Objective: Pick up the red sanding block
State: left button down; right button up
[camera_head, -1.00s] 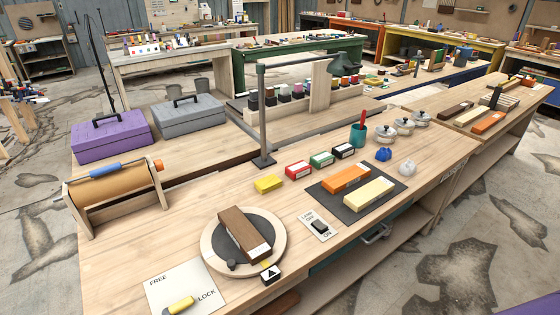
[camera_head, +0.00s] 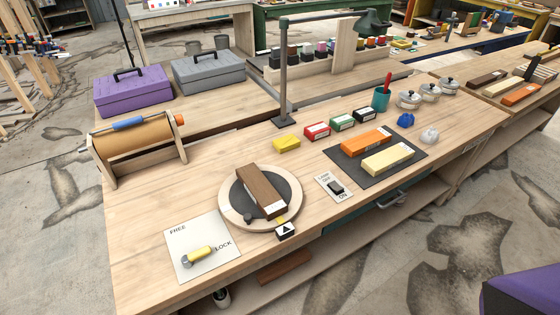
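The red sanding block (camera_head: 317,131) lies on the wooden workbench (camera_head: 330,215), in a row of small blocks. A yellow block (camera_head: 286,144) is to its left, and a green block (camera_head: 342,122) and a black block (camera_head: 365,115) are to its right. It has a pale label on its front side and nothing covers it. Neither of my grippers shows in the head view.
A lamp post (camera_head: 284,75) rises behind the row. In front are a dark mat (camera_head: 375,172) with orange and yellow blocks, a switch plate (camera_head: 334,187) and a round turntable (camera_head: 226,203) bearing a brown block. A teal cup (camera_head: 381,98) stands to the right.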

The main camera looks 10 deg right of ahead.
aim_at(315, 132)
jog(key=i+l+u, duration=0.15)
jog(key=l+u, duration=0.25)
jog(key=l, duration=0.75)
jog(key=l+u, duration=0.35)
jog(key=l, duration=0.85)
